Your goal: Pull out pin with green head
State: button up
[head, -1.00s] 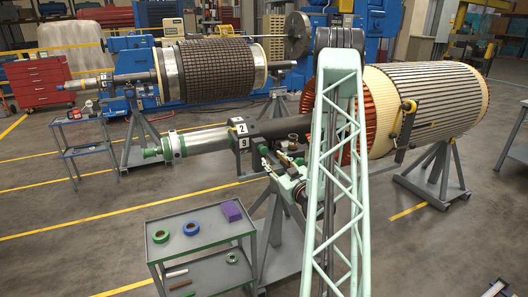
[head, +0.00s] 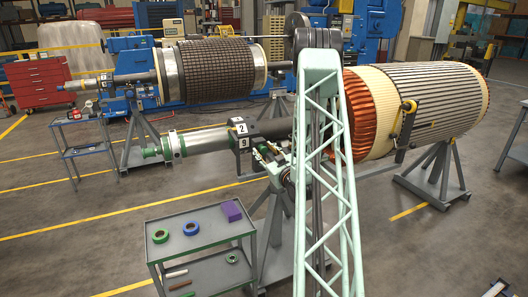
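The near rotor has a long shaft running left from its copper windings (head: 361,115). The shaft rests on a grey stand (head: 263,217) near white tags reading 2 and 9 (head: 242,136). I cannot make out a pin with a green head. My gripper (head: 263,152) is small and mostly lost among dark and mint parts, close to the shaft just right of the tags. Its fingers are too unclear to tell open from shut. My mint lattice arm hides the shaft beside the windings.
A grey cart (head: 190,212) stands at front left with a green tape roll (head: 160,236), a blue tape roll (head: 191,228) and a purple block (head: 231,211) on top. A second rotor (head: 216,70) lies behind. Open floor with yellow lines is at left.

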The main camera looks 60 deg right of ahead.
aim_at(264, 150)
jog(key=c, duration=1.2)
jog(key=shift+b+v, duration=1.2)
jog(key=shift+v, duration=0.55)
jog(key=shift+f, duration=0.15)
jog(key=o, duration=1)
jog(key=shift+s+a, duration=0.1)
jog(key=shift+s, duration=0.05)
jog(key=shift+o, duration=1)
